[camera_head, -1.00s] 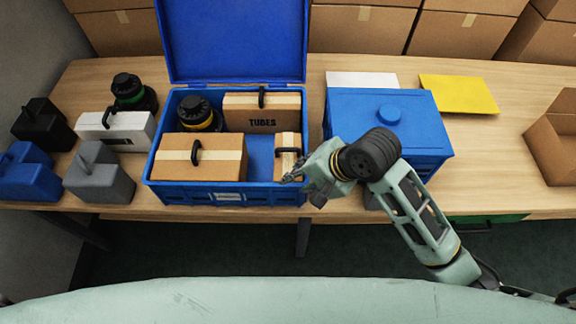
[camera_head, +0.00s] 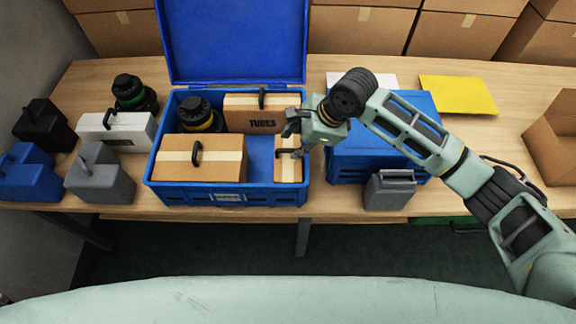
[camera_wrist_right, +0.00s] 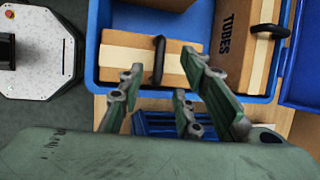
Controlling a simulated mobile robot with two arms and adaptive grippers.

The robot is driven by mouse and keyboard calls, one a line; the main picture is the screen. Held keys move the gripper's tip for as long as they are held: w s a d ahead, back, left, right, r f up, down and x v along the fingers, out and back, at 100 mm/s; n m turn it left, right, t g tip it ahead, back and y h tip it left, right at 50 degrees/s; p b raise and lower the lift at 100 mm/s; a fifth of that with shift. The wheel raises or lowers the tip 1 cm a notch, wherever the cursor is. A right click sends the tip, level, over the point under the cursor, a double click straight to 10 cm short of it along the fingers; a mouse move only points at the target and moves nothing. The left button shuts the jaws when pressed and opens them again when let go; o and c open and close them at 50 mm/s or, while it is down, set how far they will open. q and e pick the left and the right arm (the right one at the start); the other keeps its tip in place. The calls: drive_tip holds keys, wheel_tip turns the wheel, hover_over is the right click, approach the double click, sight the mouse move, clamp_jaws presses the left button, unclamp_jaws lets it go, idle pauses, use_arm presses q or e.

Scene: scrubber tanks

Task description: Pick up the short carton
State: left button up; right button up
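The short carton (camera_head: 288,165) is a small brown box with a pale tape stripe and a black handle. It stands in the front right corner of the open blue crate (camera_head: 165,192). It also shows in the right wrist view (camera_wrist_right: 125,55), its handle upright in the picture. My right gripper (camera_head: 291,138) is over the carton's right end, above the crate's right side. In the right wrist view its fingers (camera_wrist_right: 162,88) are spread and empty, with the handle seen between them. Whether they touch the carton cannot be told. My left gripper is out of view.
The crate also holds a wide carton (camera_head: 201,170), a TUBES carton (camera_head: 262,122) and a black canister (camera_head: 196,114). The blue lid (camera_head: 236,42) stands open behind. A blue box (camera_head: 350,165) and grey canister (camera_head: 390,190) stand to the right.

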sight(293, 150)
drive_tip(key=shift+x, duration=1.5)
drive_tip(key=shift+s, duration=0.1)
drive_tip(key=shift+c, duration=0.4)
clamp_jaws()
